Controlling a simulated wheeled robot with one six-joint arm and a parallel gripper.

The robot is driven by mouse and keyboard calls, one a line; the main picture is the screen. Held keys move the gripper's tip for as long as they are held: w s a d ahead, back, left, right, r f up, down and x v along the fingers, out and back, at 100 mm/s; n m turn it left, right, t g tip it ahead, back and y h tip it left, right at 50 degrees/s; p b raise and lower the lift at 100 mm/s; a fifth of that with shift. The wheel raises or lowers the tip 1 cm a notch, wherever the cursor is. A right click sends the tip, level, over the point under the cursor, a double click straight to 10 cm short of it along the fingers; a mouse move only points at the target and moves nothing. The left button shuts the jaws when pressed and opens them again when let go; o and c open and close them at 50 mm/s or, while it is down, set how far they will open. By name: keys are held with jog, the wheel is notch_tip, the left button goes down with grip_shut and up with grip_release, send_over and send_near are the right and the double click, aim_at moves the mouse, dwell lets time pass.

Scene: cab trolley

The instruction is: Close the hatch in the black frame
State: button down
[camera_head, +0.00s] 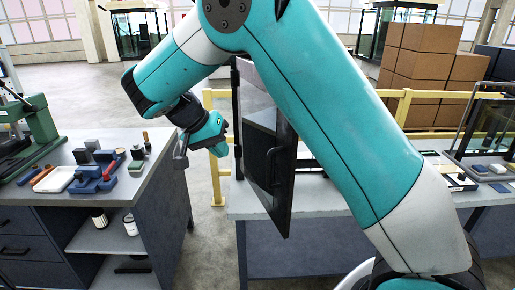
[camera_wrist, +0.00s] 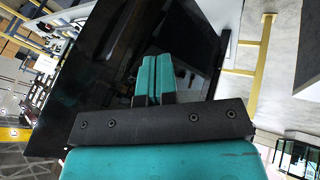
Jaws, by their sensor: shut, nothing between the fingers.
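The hatch (camera_head: 262,130) is a dark panel with a glassy upper part and a black bar handle (camera_head: 277,165). It stands open, swung out at an angle from the black frame (camera_head: 237,110), whose left post shows; my arm hides much of the rest. My gripper (camera_head: 222,146) is left of the hatch in the head view, close to the frame's left post. In the wrist view its two teal fingers (camera_wrist: 154,64) are pressed together and empty. A dark panel (camera_wrist: 105,75), apparently the hatch, fills the view behind them; contact cannot be told.
A grey workbench (camera_head: 130,192) with tools and a white tray (camera_head: 54,180) stands at the left. Yellow rails (camera_head: 216,180) run behind the frame. Another bench (camera_head: 325,196) extends right behind my arm. Stacked cardboard boxes (camera_head: 428,65) are at the back right. Floor shows between the benches.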

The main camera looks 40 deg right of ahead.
jog(key=s+d+f+m+p, duration=0.1)
jog(key=s+d+f+p, duration=0.2)
jog(key=d+f+p, duration=0.2)
jog(key=d+f, duration=0.2)
jog(key=d, duration=0.2)
jog(key=shift+s+f+m+g+h, duration=0.15)
jog(key=shift+f+m+g+h, duration=0.15)
jog(key=shift+f+m+h, duration=0.1)
